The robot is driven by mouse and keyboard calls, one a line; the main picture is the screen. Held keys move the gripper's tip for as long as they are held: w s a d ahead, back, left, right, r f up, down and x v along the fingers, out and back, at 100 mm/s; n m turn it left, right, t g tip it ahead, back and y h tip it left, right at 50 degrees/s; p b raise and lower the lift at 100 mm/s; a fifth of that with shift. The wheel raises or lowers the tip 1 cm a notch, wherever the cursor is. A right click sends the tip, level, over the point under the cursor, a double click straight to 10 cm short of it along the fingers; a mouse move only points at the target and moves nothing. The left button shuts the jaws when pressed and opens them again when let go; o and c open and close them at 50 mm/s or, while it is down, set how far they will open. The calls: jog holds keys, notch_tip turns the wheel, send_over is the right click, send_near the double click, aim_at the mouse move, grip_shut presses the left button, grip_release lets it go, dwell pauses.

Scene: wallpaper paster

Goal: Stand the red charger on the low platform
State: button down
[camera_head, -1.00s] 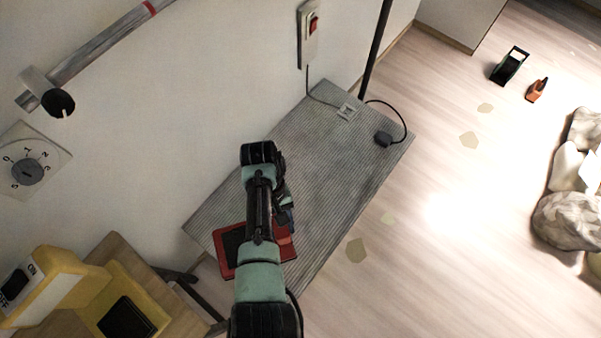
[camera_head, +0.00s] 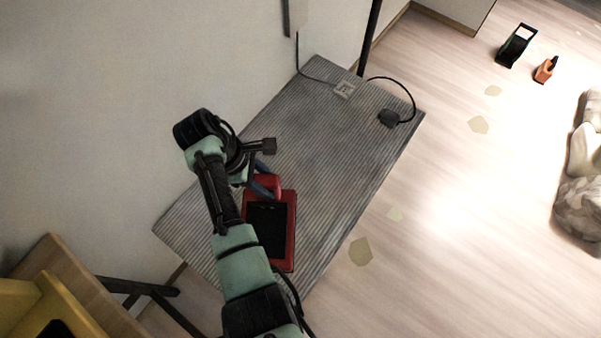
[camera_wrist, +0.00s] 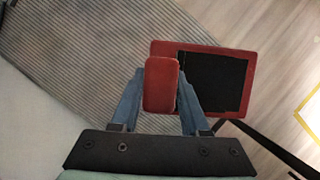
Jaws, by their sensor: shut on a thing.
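The red charger has a flat red base with a black pad (camera_head: 270,228) and a raised red block (camera_head: 267,186). It also shows in the wrist view (camera_wrist: 244,92). My gripper (camera_wrist: 161,92) is shut on the raised block, with a blue finger on each side. In the head view my gripper (camera_head: 264,179) is partly hidden by the arm. The low platform (camera_head: 325,140) is grey and ribbed, beside the wall. The charger appears over its near part, close to the right long edge. I cannot tell whether its base touches the platform.
A black plug (camera_head: 389,118) with a cable lies on the platform's far end, near a small socket plate (camera_head: 344,88). A black post stands behind. A wooden and yellow stand (camera_head: 62,290) is at lower left. The platform's middle is clear.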

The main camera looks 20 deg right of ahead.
aim_at(245, 192)
jog(key=f+n+b, duration=0.1)
jog(key=w+f+n+t+b, duration=0.1)
jog(key=b, duration=0.1)
jog(key=w+f+n+b, duration=0.1)
jog(key=f+b, duration=0.1)
jog(key=shift+n, duration=0.3)
notch_tip(245, 192, down, 12)
jog(key=w+n+t+b, duration=0.1)
jog(key=n+b, duration=0.2)
jog(key=b, duration=0.4)
jog(key=shift+w+a+r+t, duration=0.25)
jog(key=shift+a+t, duration=0.15)
jog(key=shift+f, duration=0.15)
jog(key=shift+c, duration=2)
grip_release()
jog(key=shift+s, duration=0.1)
jog(key=p+v, duration=0.3)
jog(key=v, duration=0.9)
jog(key=shift+p, duration=0.35)
